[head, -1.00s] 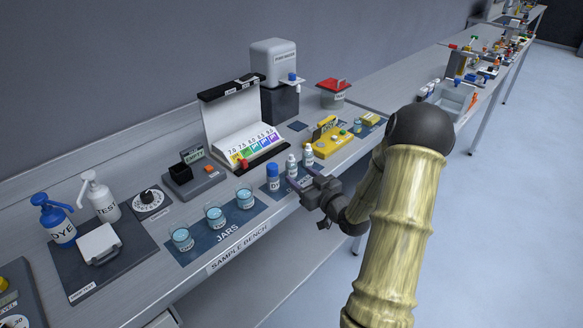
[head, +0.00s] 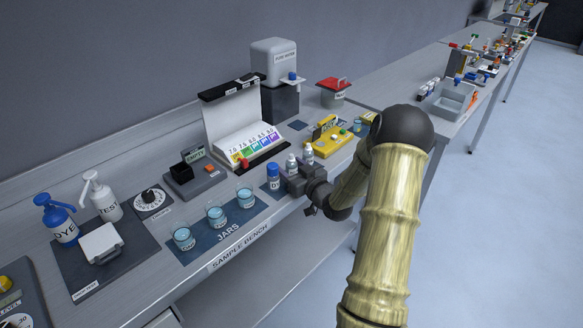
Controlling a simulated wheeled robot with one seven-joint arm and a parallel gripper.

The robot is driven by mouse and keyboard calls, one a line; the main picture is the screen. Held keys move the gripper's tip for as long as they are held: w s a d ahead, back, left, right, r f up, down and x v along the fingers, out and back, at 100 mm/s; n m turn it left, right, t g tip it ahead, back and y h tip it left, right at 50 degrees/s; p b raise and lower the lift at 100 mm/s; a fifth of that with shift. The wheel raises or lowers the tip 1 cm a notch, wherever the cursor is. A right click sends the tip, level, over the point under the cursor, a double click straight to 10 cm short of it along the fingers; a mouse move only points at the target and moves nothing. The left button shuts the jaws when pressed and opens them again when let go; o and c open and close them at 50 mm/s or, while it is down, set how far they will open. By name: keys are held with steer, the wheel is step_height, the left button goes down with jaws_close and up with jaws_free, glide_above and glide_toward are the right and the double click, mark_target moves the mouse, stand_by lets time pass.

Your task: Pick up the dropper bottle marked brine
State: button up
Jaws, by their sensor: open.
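Two small white dropper bottles stand side by side on the bench, the left one (head: 291,162) and the right one (head: 308,154). A blue-capped bottle (head: 273,178) with a blue label stands just left of them. The labels are too small to read, so I cannot tell which bottle is marked brine. My gripper (head: 291,179) is open at the front of these bottles and hides the lower part of the white ones. I cannot tell whether a bottle is between the fingers.
Several water jars (head: 216,214) stand on a dark mat to the left. A colour chart stand (head: 245,135) is behind the bottles. A yellow device (head: 332,140) stands to the right. The bench's front edge (head: 245,252) runs below my gripper.

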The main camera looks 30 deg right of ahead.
stand_by(0.3)
steer(key=c, duration=1.1)
steer(key=shift+o, duration=0.2)
steer(key=shift+r, duration=0.1)
step_height(320, 180, up, 10)
steer(key=shift+f, duration=0.1)
